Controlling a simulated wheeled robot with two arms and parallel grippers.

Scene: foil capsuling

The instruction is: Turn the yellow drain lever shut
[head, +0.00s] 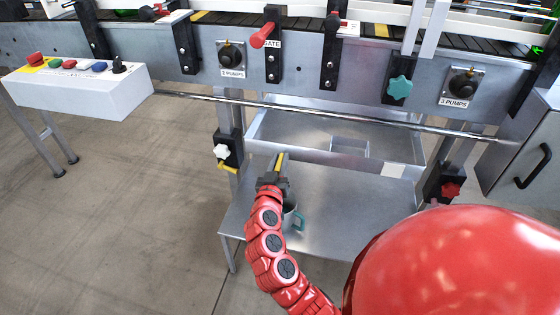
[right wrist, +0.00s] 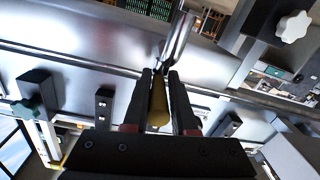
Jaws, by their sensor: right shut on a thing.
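A shiny metal pipe (right wrist: 178,42) runs up beyond the fingertips. The joint between lever and pipe is partly hidden by the fingers. My left gripper is not in view.
A post with a white star knob (head: 221,151) is left of the gripper. A long steel rail (head: 330,117) crosses above. The shelf's right part is clear.

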